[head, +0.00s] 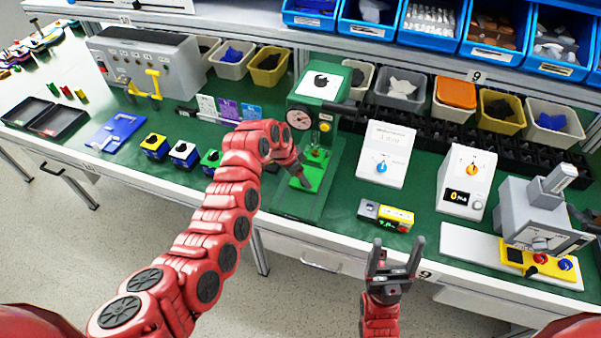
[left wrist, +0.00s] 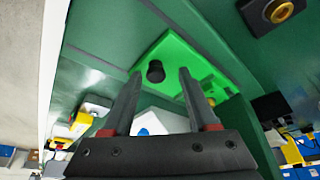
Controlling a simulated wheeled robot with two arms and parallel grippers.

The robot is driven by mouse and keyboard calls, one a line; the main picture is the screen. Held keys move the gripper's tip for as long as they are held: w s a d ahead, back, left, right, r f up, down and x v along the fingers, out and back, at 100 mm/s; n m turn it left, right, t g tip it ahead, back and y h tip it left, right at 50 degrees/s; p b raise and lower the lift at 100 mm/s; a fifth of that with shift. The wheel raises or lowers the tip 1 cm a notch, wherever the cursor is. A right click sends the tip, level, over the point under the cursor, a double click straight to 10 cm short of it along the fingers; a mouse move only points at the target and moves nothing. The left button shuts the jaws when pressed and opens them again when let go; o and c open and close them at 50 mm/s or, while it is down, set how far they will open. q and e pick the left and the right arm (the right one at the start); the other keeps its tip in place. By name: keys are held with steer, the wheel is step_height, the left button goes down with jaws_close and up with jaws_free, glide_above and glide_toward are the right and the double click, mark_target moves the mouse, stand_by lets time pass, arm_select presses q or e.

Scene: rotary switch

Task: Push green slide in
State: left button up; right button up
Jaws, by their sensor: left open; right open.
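The bright green slide (head: 314,177) lies on the base of the dark green press (head: 336,160), under its gauge. In the left wrist view the slide (left wrist: 188,50) is a flat bright green plate with a black round knob (left wrist: 155,70) on it. My left gripper (head: 304,183) is at the slide's front left. In the left wrist view my left gripper (left wrist: 159,74) is open, and the knob appears between its fingertips. I cannot tell whether the fingers touch it. My right gripper (head: 398,242) is open and empty in front of the table's edge, right of the press.
A small yellow and grey box (head: 385,216) lies right of the press. A white box with a blue knob (head: 385,155) stands behind it. Several small coloured blocks with knobs (head: 183,153) stand to the left. Bins line the back. My left forearm covers some of the bench.

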arm_select(q)
steer(key=shift+r, duration=0.1)
steer(key=v, duration=1.7)
steer(key=shift+r, duration=0.15)
steer(key=shift+a, duration=0.1)
